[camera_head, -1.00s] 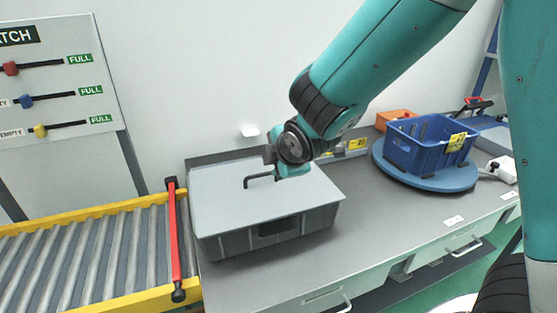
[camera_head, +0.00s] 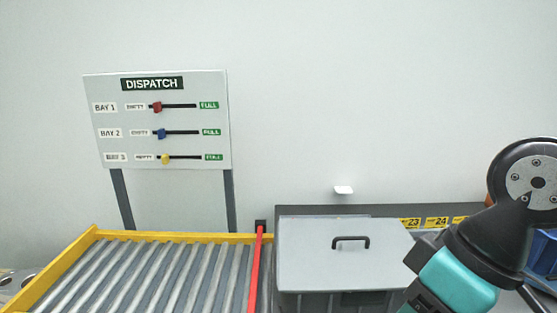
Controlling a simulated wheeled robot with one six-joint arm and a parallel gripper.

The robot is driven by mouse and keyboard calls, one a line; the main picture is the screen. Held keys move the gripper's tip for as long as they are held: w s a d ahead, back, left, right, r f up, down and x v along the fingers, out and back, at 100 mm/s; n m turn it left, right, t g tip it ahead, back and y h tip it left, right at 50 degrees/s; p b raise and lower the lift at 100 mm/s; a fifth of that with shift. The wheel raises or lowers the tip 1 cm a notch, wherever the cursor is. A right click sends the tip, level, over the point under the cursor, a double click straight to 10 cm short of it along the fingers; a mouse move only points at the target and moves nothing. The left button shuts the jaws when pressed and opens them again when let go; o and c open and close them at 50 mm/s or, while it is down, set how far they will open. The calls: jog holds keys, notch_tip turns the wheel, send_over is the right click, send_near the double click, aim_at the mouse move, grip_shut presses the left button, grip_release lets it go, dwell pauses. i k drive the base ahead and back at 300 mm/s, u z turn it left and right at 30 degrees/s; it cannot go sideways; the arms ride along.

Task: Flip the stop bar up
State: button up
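The stop bar (camera_head: 255,271) is a thin red bar at the right end of the roller conveyor (camera_head: 165,238). It lies along that end, beside the grey bin, with a dark mount at its far end by the wall. Its near end is cut off by the bottom edge of the picture. My arm shows at the lower right, to the right of the bar and apart from it. My gripper's fingers cannot be made out, so I cannot tell whether it is open or shut.
A grey bin with a flat lid (camera_head: 338,270) and black handle (camera_head: 350,240) stands right of the bar. A DISPATCH board (camera_head: 160,120) with three sliders stands behind the conveyor. Part of a blue crate (camera_head: 541,250) shows at the far right. The space above the rollers is clear.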

aim_at(252, 302)
jog(key=z, duration=1.7)
jog(key=k, duration=1.2)
jog(key=u, duration=1.7)
